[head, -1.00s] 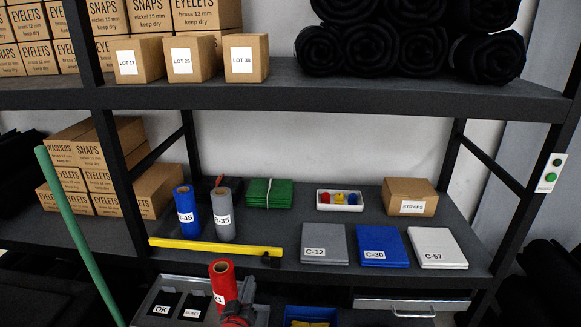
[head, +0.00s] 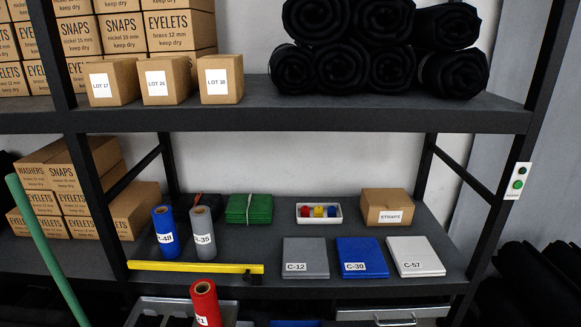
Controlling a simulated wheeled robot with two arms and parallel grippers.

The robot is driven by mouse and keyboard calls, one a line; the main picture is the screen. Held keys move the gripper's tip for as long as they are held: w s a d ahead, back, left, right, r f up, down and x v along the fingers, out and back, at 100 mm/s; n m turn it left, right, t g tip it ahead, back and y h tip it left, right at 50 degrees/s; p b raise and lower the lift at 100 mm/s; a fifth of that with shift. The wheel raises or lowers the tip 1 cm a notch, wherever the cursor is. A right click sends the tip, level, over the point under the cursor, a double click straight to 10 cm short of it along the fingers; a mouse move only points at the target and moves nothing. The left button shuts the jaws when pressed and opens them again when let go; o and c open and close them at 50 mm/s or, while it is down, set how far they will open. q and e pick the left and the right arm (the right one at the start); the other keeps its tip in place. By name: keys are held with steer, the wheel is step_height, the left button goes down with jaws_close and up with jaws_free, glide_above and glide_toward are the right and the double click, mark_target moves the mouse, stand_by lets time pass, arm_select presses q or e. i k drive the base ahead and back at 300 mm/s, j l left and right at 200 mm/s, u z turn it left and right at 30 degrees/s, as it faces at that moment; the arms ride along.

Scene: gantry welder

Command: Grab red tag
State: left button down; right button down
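A small white tray (head: 319,222) on the middle shelf holds small coloured pieces. Neither of my grippers is in view.
A brown STRAPS box (head: 387,208) stands right of the tray, a green bundle (head: 249,209) to its left. Flat packs C-12 (head: 306,255), C-30 (head: 362,255) and C-57 (head: 415,255) lie in front. A yellow bar (head: 190,267) edges the shelf; a red roll (head: 204,300) stands below.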

mark_target(305, 209)
steer(key=i+l+u, duration=0.1)
steer(key=u, duration=0.4)
steer(key=l+u, duration=0.25)
steer(key=u, duration=0.25)
steer(key=i+l+u, duration=0.1)
steer(key=l+u, duration=0.2)
steer(key=l, duration=0.6)
steer(key=l+u, duration=0.25)
steer(key=l, duration=0.7)
steer(key=i+l, duration=0.35)
steer(key=l, duration=0.15)
